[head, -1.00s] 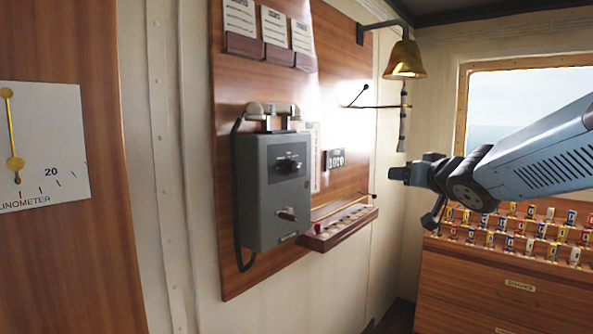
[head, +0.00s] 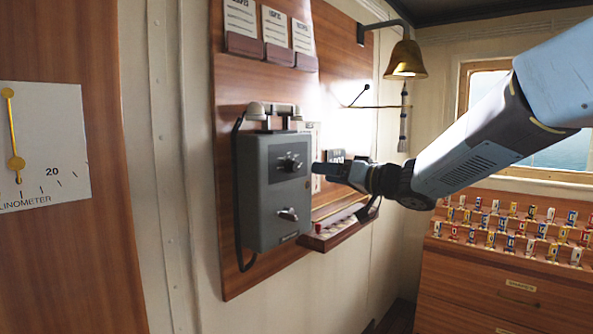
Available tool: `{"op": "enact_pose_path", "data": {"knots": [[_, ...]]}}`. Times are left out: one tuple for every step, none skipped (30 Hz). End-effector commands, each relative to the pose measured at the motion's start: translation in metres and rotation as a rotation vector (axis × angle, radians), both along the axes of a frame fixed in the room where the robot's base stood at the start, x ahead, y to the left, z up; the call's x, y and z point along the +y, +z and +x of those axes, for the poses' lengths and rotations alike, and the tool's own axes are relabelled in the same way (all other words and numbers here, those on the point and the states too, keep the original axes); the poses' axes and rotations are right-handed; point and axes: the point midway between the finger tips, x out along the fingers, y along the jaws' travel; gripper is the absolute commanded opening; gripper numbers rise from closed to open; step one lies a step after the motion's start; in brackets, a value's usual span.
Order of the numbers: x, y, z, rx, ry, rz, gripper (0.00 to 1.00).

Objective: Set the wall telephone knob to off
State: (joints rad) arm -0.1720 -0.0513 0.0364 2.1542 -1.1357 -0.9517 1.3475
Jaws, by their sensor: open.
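The grey wall telephone (head: 262,205) hangs on a wooden panel, with its handset (head: 270,110) on top and a black cord down its left side. A dark rotary knob (head: 293,164) is on the upper part of its front. A crank-like handle (head: 288,214) is lower on the front. The knob's labels are too small to read. My gripper (head: 322,169) is open, just right of the knob in the picture and apart from it. It covers part of the number plate behind it.
A shelf (head: 335,234) with a rail sits right of the telephone. A brass bell (head: 405,60) with a rope hangs at upper right. An inclinometer (head: 42,145) is on the left. A cabinet with rows of small coloured items (head: 510,235) stands at the right.

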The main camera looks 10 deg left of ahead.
Motion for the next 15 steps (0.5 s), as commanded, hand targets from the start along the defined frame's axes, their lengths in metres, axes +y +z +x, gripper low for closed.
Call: {"op": "enact_pose_path", "data": {"knots": [[0.009, 0.0, 0.005, 0.0, 0.002, 0.0, 0.61], [0.013, 0.0, 0.008, 0.0, 0.001, 0.0, 0.61], [0.019, -0.001, 0.011, 0.001, 0.001, 0.0, 0.61], [0.024, 0.0, 0.014, 0.001, 0.002, 0.0, 0.61], [0.029, 0.0, 0.016, 0.0, 0.002, 0.0, 0.61], [0.035, -0.001, 0.02, 0.001, 0.001, 0.0, 0.61], [0.039, -0.001, 0.023, 0.001, 0.0, 0.0, 0.61], [0.043, 0.0, 0.025, 0.0, 0.001, 0.0, 0.61], [0.049, 0.0, 0.029, -0.001, 0.001, 0.0, 0.61], [0.053, -0.001, 0.031, 0.0, 0.0, -0.001, 0.61], [0.057, -0.001, 0.033, 0.001, 0.001, 0.0, 0.61], [0.062, 0.0, 0.036, 0.001, 0.001, 0.001, 0.61], [0.065, 0.0, 0.037, 0.0, 0.001, 0.0, 0.61], [0.068, 0.0, 0.039, 0.0, 0.001, 0.0, 0.61], [0.071, -0.001, 0.042, 0.0, 0.0, -0.001, 0.61]]}}
